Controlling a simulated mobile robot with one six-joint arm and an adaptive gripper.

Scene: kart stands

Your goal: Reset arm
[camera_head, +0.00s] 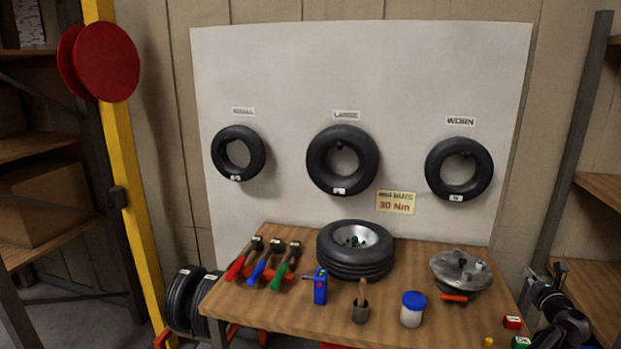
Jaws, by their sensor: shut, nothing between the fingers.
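My black arm stands folded at the lower right, beside the right end of the wooden workbench (290,308). My gripper (532,274) is at its upper end, small and partly dark against the shelf behind. It is shut and holds nothing. It is apart from everything on the bench.
Three tires hang on the white board (300,70).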

